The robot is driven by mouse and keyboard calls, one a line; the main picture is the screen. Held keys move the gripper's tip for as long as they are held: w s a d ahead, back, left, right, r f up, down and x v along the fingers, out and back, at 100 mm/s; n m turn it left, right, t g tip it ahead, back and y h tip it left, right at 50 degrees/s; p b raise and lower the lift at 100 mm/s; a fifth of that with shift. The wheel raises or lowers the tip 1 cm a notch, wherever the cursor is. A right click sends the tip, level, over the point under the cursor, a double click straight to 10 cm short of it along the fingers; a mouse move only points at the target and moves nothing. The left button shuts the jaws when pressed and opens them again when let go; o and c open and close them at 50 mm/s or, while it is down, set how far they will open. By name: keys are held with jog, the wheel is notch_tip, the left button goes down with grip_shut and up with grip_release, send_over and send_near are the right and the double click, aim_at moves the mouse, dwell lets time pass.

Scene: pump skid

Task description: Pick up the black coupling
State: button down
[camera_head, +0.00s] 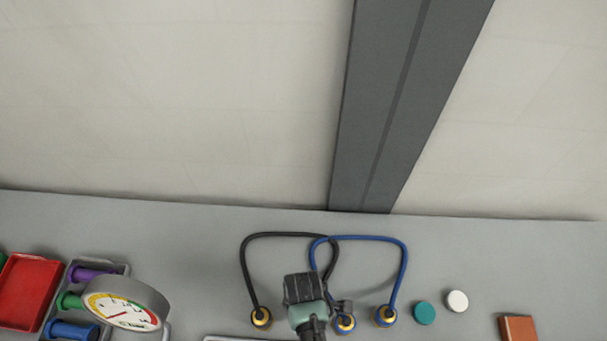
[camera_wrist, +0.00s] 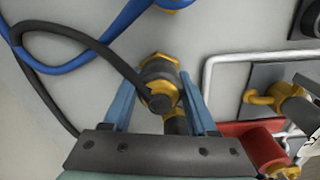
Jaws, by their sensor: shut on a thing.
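My gripper (camera_wrist: 159,82) has one pale blue finger on each side of the black coupling (camera_wrist: 160,97) in the wrist view, and is shut on it. The coupling is dark with brass at its far end and sits on the end of the black hose (camera_wrist: 75,38). I cannot tell whether its far end touches the grey panel. In the head view my gripper (camera_head: 303,290) is at bottom centre, in front of one end of the black hose (camera_head: 285,234), and largely hides the coupling. The hose's other end meets a brass fitting (camera_head: 261,317) at left.
A blue hose (camera_head: 370,239) loops beside the black one, down to a brass fitting (camera_head: 385,315). A round gauge (camera_head: 125,303), a red tray (camera_head: 27,290) and coloured spools are at left. A teal cap (camera_head: 424,312), a white cap (camera_head: 457,301) and a brown block (camera_head: 518,328) are at right.

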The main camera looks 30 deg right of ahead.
notch_tip(320, 180, up, 10)
jog(key=shift+r+b, duration=0.1)
jog(key=shift+b, duration=0.35)
dwell(0.4)
